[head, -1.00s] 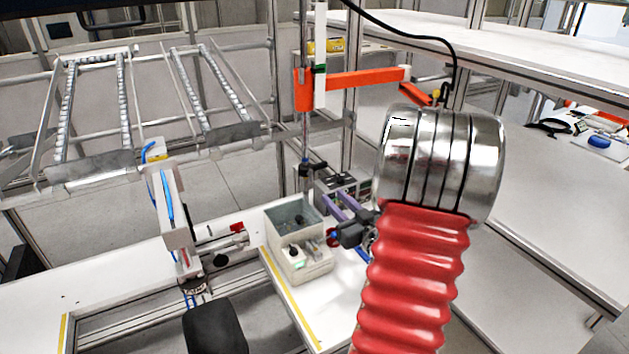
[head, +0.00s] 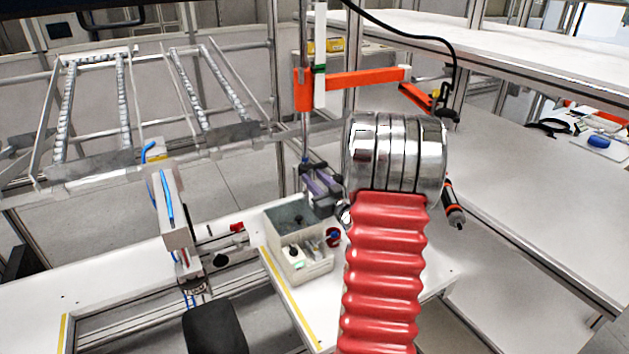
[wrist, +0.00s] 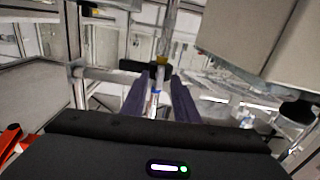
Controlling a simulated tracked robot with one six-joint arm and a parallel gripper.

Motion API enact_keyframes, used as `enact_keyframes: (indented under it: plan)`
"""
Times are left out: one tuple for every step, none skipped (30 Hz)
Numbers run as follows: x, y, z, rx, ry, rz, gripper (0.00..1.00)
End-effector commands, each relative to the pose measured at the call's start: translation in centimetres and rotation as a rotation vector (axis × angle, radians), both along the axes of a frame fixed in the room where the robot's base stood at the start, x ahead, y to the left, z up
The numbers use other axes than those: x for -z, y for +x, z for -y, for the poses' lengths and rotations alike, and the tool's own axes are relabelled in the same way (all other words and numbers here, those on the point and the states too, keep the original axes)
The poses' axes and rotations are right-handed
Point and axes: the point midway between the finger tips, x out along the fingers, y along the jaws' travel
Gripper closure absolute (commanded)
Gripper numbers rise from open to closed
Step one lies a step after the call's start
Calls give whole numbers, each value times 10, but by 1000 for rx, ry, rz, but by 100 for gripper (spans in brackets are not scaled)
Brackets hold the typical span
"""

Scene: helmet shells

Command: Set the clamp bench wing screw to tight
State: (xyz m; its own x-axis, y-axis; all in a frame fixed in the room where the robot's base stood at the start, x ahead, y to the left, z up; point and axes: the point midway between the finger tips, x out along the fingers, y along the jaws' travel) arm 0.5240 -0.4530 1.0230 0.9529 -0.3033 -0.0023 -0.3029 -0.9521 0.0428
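My gripper (head: 312,176) shows in the head view as purple fingers left of my red-sleeved arm, near an upright metal pole (head: 304,130). In the wrist view, two dark purple fingers (wrist: 157,100) stand apart with a gap between them. A black clamp-like piece (wrist: 154,70) with a yellow part above it shows beyond and between the fingertips. A thin upright piece with a blue band (wrist: 156,90) shows in the gap; I cannot tell whether anything touches it. The wing screw is too small to make out for certain, and its setting cannot be read.
An orange beam (head: 360,79) crosses behind. A black and orange tool (head: 453,207) is right of my arm. Roller rails (head: 122,95) are at left.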

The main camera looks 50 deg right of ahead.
Motion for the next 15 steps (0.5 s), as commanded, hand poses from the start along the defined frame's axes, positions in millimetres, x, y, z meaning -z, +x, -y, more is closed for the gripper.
enact_keyframes:
  plan:
    - [0,0,0,0,0,0,73]
    - [0,0,0,0,0,0,73]
    - [0,0,0,0,0,0,73]
    - [0,0,0,0,0,0,73]
    - [0,0,0,0,0,0,73]
    - [0,0,0,0,0,0,75]
    - [0,0,0,0,0,0,78]
    - [0,0,0,0,0,0,80]
    - [0,0,0,0,0,0,82]
    - [0,0,0,0,0,0,85]
    - [0,0,0,0,0,0,87]
    - [0,0,0,0,0,0,90]
    - [0,0,0,0,0,0,92]
    - [0,0,0,0,0,0,94]
    - [0,0,0,-1,0,0,97]
